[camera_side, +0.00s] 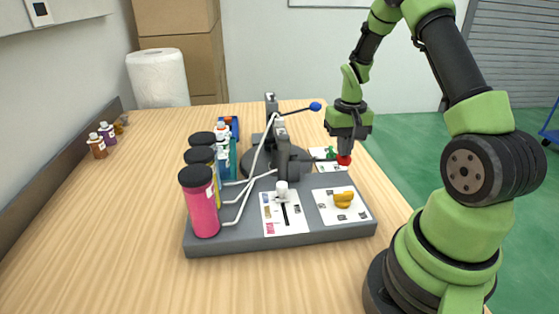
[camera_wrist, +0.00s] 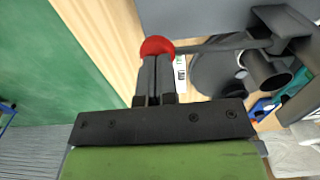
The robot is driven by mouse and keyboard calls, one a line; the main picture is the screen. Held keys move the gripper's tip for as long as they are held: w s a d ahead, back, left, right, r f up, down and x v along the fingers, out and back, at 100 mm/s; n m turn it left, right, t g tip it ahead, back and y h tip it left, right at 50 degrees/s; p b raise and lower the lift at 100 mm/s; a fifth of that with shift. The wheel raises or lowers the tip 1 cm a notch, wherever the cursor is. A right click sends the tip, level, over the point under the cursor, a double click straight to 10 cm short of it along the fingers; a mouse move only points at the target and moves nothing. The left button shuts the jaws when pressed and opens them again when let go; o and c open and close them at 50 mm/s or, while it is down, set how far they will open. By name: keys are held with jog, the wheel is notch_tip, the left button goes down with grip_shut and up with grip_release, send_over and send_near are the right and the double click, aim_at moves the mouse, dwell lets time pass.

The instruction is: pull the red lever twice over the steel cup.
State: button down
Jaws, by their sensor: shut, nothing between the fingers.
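The red lever's ball knob (camera_side: 344,160) sits at the end of a thin dark rod on the right side of the grey dispenser. My gripper (camera_side: 345,150) points down with its fingertips right at the knob. In the wrist view, the shut fingers (camera_wrist: 157,76) end at the red knob (camera_wrist: 157,46), and the rod runs right from it to the dark mechanism. The fingers look to be touching the knob or just above it, with nothing between them. I cannot make out a steel cup in either view.
A second lever with a blue knob (camera_side: 315,106) sticks out higher up. The grey base (camera_side: 210,245) carries bottles, including a pink bottle (camera_side: 200,205), white tubes, a white slider knob (camera_side: 282,188) and a yellow dial (camera_side: 343,199). The table's front left (camera_side: 90,230) is clear.

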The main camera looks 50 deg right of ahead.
notch_tip(320, 180, up, 8)
dwell(0.8)
jog(key=shift+r, duration=0.1)
dwell(0.7)
jog(key=shift+f, duration=1.5)
jog(key=shift+f, duration=0.15)
dwell(1.5)
jog(key=shift+f, duration=3.3)
jog(key=shift+r, duration=0.15)
notch_tip(320, 180, up, 10)
